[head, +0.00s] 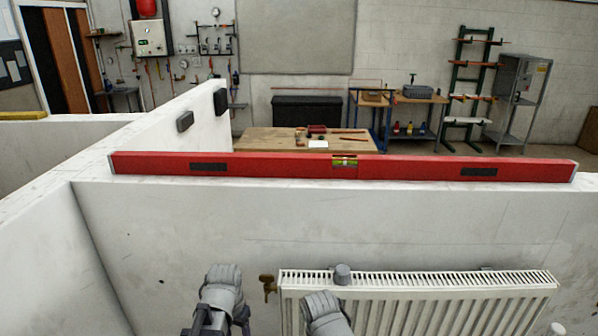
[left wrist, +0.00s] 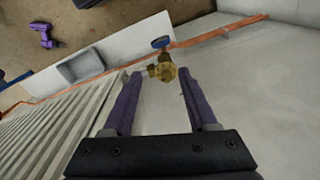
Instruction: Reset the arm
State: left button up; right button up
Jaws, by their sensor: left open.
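My left gripper (left wrist: 159,74) shows in the left wrist view with its two purple fingers apart. A brass valve (left wrist: 165,68) lies at the fingertips, between or just beyond them; I cannot tell whether they touch. A blue round part and a pale stub show beside the valve. In the head view my left arm (head: 222,290) reaches down in front of the wall, its fingers out of sight. My right arm (head: 325,312) shows in front of the radiator, its gripper not visible. A brass valve (head: 269,286) sits at the radiator's upper left corner.
A white radiator (head: 420,278) hangs on the low wall, with a red spirit level (head: 270,165) along the wall top. In the left wrist view an orange pipe (left wrist: 215,33) runs along the wall, near a grey tray (left wrist: 80,66) and a purple tool (left wrist: 43,36).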

pick_arm(q)
jog(key=s+d+y, duration=0.1)
jog(key=s+d, duration=0.7)
jog(key=d, duration=0.2)
jog(key=shift+s+d+g, duration=0.4)
dwell(6.6)
